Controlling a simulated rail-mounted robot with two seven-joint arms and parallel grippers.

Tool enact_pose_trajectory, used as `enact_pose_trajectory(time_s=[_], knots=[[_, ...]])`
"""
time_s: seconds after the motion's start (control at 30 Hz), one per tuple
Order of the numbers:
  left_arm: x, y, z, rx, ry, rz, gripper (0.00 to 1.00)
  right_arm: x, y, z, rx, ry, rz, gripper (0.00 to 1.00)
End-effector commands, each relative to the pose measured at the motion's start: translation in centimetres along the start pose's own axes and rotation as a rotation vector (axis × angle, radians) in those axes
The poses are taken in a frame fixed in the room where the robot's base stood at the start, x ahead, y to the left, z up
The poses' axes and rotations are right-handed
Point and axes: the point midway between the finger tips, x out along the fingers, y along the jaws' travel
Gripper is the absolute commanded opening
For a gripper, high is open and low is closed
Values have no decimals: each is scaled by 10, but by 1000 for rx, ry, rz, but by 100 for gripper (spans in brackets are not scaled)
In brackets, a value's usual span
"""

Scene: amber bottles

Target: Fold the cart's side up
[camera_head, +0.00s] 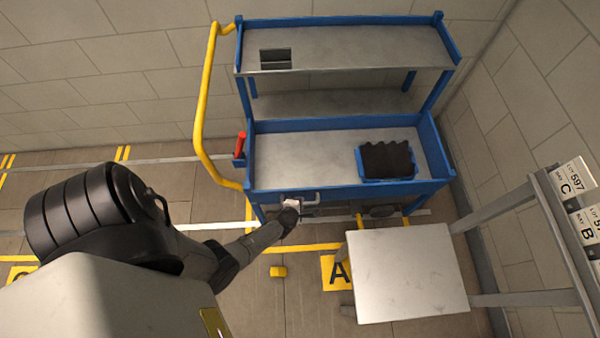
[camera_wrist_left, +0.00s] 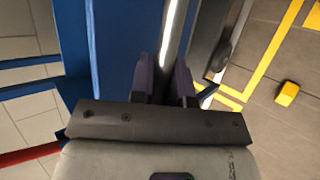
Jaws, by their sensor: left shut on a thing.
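The blue cart (camera_head: 345,140) stands against the back wall. Its blue front side (camera_head: 370,192) runs along the near edge of the lower tray, and I cannot tell its exact tilt. A pale metal handle (camera_head: 310,197) is on the left part of this side. My left gripper (camera_head: 289,208) is at the handle. In the left wrist view, the left gripper (camera_wrist_left: 165,82) is shut with a shiny metal bar (camera_wrist_left: 173,38) between its fingers, beside a blue panel (camera_wrist_left: 120,45). The fingers partly hide the bar. My right gripper is not in view.
A blue crate with dark contents (camera_head: 386,160) sits at the tray's right. A yellow push handle (camera_head: 203,105) and a red lever (camera_head: 239,145) are at the cart's left. A grey table (camera_head: 408,275) stands close in front, right. A yellow block (camera_head: 278,271) lies on the floor.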

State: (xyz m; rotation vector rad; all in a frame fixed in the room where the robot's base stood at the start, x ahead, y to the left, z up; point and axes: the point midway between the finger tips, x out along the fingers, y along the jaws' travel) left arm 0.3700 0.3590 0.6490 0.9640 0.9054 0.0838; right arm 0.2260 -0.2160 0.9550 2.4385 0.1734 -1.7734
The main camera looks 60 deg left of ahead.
Motion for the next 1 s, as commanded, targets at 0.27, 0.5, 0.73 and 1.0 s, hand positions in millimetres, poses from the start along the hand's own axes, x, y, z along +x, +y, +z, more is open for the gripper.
enact_pose_trajectory(time_s=[0.27,0.5,0.73,1.0], knots=[[1,2,-1,1,1,-1,0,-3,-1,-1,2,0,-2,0],[1,3,-2,2,1,0,0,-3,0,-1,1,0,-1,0],[1,3,-2,1,2,0,27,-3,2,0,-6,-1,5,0],[-3,3,-2,0,2,-1,27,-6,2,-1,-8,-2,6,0]])
